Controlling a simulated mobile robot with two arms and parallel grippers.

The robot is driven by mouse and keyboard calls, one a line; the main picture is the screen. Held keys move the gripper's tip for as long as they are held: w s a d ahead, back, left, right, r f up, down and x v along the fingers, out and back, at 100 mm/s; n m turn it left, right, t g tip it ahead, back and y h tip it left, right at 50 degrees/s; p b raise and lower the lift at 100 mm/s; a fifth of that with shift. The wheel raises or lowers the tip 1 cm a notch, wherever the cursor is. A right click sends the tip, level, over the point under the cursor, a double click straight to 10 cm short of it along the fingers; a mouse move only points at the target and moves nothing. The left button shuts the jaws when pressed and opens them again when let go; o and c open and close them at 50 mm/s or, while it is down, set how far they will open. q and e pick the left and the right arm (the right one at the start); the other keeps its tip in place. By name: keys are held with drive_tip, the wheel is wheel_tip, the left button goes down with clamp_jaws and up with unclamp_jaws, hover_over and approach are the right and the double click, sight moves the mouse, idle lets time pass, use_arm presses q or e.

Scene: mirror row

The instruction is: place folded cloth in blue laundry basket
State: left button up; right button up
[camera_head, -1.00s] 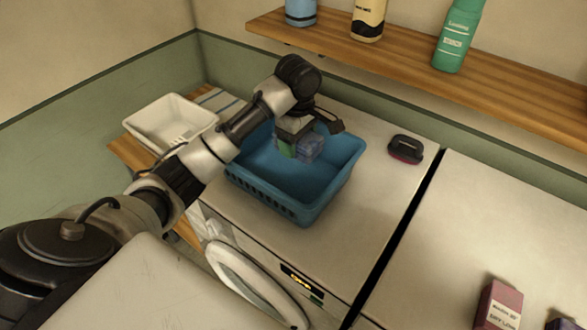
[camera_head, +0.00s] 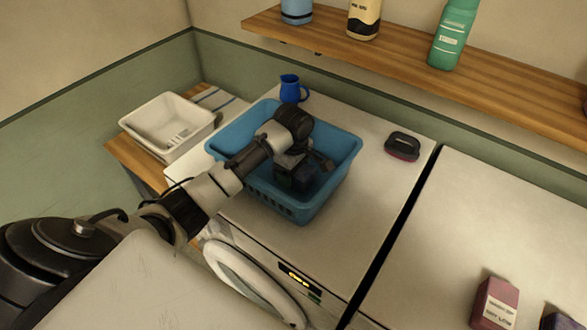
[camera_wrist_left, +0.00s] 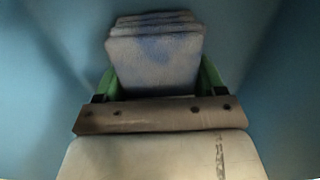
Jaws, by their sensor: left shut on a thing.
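The blue laundry basket (camera_head: 232,137) stands on the white machine top in the head view. My left gripper (camera_head: 296,182) reaches down inside it, below the rim. It is shut on the folded cloth, a blue-grey layered stack (camera_wrist_left: 155,55) between green fingertips in the left wrist view. In the head view the cloth is dark and mostly hidden by the gripper. Blue basket walls surround the cloth in the wrist view; I cannot tell whether it touches the basket floor. My right gripper is not in view.
A blue mug (camera_head: 291,90) stands behind the basket. A white tray (camera_head: 165,125) sits to its left, and a dark brush (camera_head: 403,146) lies to its right. A wooden shelf (camera_head: 400,55) with bottles runs above. A pink box (camera_head: 495,303) stands at the lower right.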

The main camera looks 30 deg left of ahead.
use_arm(q)
drive_tip(key=o, duration=0.5)
drive_tip(key=shift+f, duration=0.15)
drive_tip(key=o, duration=0.4)
drive_tip(key=shift+o, duration=0.2)
drive_tip(key=shift+r, duration=0.6)
wheel_tip(320, 180, up, 3)
drive_tip(key=shift+r+b, duration=0.1)
drive_tip(key=shift+b, duration=0.8)
wheel_tip(320, 180, up, 7)
drive_tip(key=shift+f+p, duration=0.1)
drive_tip(key=shift+p, duration=0.7)
drive_tip(key=shift+r, duration=0.6)
